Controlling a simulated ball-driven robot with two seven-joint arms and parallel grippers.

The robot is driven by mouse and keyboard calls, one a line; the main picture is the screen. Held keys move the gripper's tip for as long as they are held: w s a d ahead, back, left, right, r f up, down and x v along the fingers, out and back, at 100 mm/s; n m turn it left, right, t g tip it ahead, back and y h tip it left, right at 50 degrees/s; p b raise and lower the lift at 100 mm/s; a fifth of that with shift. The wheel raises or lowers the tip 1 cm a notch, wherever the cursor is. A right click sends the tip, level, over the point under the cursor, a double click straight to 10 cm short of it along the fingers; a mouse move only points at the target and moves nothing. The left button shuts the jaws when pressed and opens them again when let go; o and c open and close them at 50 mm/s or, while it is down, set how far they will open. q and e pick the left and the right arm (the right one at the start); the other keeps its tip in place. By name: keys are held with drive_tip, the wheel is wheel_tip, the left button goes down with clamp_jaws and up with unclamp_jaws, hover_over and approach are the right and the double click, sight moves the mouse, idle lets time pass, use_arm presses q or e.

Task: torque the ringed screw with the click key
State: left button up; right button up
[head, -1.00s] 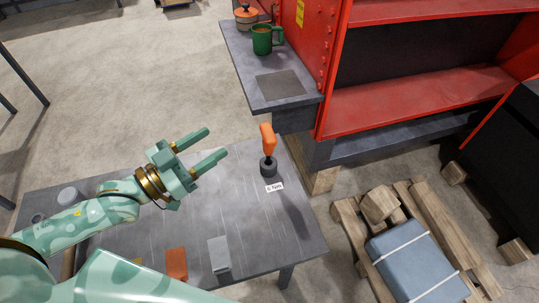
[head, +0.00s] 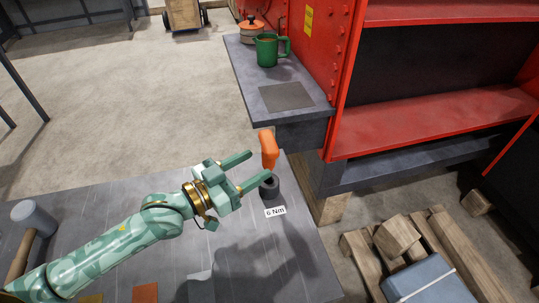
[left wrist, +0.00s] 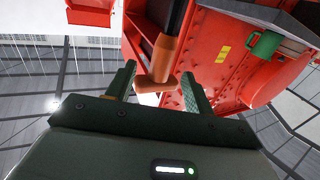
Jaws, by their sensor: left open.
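The click key (head: 268,145) has an orange handle and stands upright in a dark round holder (head: 271,188) on the grey table. A white label (head: 275,211) reading "6 Nm" is in front of the holder. My left gripper (head: 259,166) is open, its fingers pointing at the key from the left. In the left wrist view the orange handle (left wrist: 162,62) shows between and just beyond the finger tips; I cannot tell whether they touch it. I cannot make out a ringed screw. My right gripper is out of view.
A mallet (head: 33,228) lies on the table (head: 110,205) at the left. A shelf holds a green mug (head: 267,50) and an orange-lidded pot (head: 252,31). A red cabinet (head: 430,120) stands right, with a wooden pallet (head: 365,262) in front.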

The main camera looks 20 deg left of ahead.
sight(263, 159)
use_arm(q)
drive_tip(key=b+x, duration=0.2)
drive_tip(key=x, duration=0.2)
drive_tip(key=shift+w+d+r, duration=0.1)
drive_tip(key=shift+w, duration=0.3)
drive_tip(key=shift+w+d+r, duration=0.1)
drive_tip(key=shift+w+d, duration=0.1)
drive_tip(key=shift+w, duration=0.1)
drive_tip(key=c, duration=1.1)
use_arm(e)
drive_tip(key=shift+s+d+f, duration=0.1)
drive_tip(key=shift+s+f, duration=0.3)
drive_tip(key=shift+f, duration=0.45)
use_arm(q)
drive_tip(key=shift+r, duration=0.1)
